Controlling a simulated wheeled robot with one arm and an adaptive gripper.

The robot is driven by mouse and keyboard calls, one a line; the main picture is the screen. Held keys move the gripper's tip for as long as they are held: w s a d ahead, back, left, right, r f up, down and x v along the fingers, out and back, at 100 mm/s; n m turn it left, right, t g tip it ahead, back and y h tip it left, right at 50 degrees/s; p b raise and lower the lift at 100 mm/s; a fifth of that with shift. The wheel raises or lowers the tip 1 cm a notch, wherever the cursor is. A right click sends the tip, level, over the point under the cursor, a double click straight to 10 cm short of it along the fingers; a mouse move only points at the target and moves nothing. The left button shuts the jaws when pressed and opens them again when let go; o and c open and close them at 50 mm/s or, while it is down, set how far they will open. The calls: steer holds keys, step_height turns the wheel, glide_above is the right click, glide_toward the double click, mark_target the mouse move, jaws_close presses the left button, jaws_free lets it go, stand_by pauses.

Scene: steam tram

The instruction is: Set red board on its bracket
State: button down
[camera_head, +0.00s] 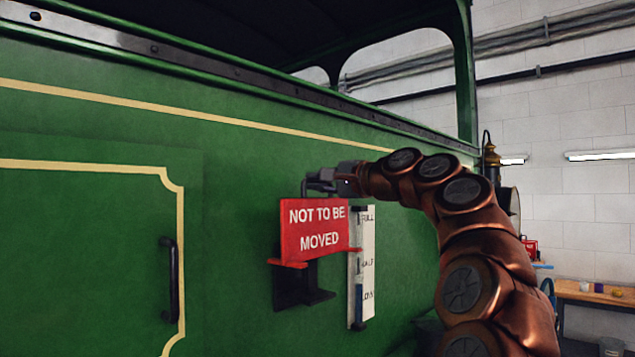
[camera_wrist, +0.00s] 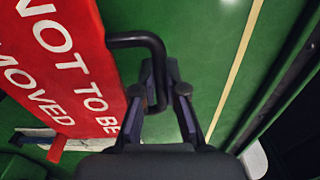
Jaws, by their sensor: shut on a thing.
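The red board (camera_head: 314,228) reads "NOT TO BE MOVED" and hangs upright, slightly tilted, in front of the tram's green side. My gripper (camera_head: 318,181) is shut on the board's dark handle at its top. In the wrist view my gripper's fingers (camera_wrist: 165,95) close around the bent handle, with the red board (camera_wrist: 75,70) on the left. A dark bracket (camera_head: 297,286) on the green side shows just below the board, with red tabs at its upper edge. I cannot tell whether the board touches the bracket.
A green door (camera_head: 80,250) with a black handle (camera_head: 170,279) is at the left. A wooden bench (camera_head: 595,294) stands far right.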

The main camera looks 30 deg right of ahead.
mark_target(320, 215)
steer(key=shift+f+b, duration=2.4)
steer(key=shift+f, duration=1.1)
steer(key=c, duration=1.2)
jaws_free()
steer(key=shift+o, duration=0.2)
steer(key=shift+s, duration=0.1)
steer(key=v, duration=1.2)
